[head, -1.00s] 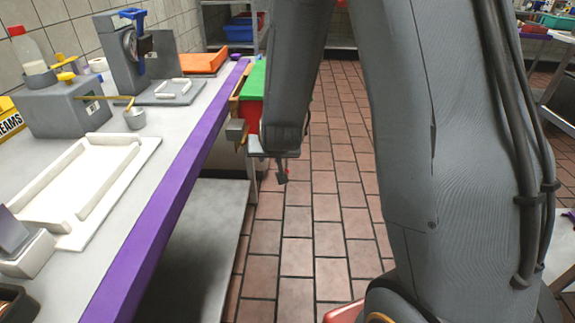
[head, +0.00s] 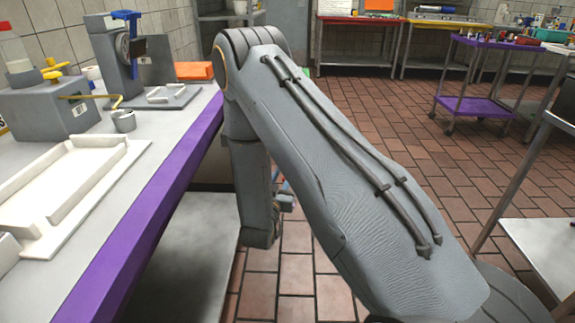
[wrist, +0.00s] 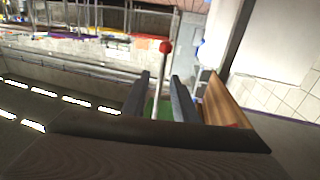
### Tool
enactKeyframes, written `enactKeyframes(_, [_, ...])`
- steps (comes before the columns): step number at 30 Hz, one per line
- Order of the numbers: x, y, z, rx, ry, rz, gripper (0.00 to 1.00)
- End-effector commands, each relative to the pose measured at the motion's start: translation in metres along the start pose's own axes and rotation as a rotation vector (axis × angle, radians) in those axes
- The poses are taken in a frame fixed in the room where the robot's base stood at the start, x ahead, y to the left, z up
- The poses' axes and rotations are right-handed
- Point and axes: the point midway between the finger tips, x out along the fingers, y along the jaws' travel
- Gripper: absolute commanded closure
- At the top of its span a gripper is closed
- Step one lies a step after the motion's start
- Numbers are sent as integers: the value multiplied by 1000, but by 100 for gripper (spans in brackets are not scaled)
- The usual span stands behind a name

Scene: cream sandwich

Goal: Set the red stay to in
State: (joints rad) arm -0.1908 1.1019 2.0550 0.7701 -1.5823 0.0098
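A red ball (wrist: 166,47) tops a thin pale rod (wrist: 160,85) in the wrist view; it may be the red stay, though its label or setting cannot be read. My gripper (wrist: 161,80) has its two dark fingers apart, with the rod showing in the gap between them. I cannot tell whether either finger touches the rod. A green surface (wrist: 164,108) lies low between the fingers, and a brown wooden board (wrist: 224,98) stands just right of them. In the head view my arm hides the gripper and the counter's far end.
The counter with the purple edge (head: 150,215) runs along the left. It bears a white tray (head: 120,165), a grey machine with a blue lever (head: 128,50), a small metal cup (head: 123,120) and an orange tray (head: 194,70). Tiled floor (head: 400,150) is open to the right; a purple cart (head: 478,105) stands beyond.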

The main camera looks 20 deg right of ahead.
Motion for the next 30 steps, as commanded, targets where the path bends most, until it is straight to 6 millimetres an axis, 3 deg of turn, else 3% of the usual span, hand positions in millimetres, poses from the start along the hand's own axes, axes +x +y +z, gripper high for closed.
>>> enactKeyframes(15, [68, 0, 0, 2, 0, 1, 74])
enactKeyframes(26, [75, 0, -1, 0, 0, -1, 74])
enactKeyframes(30, [75, 0, -1, 1, 0, -1, 92])
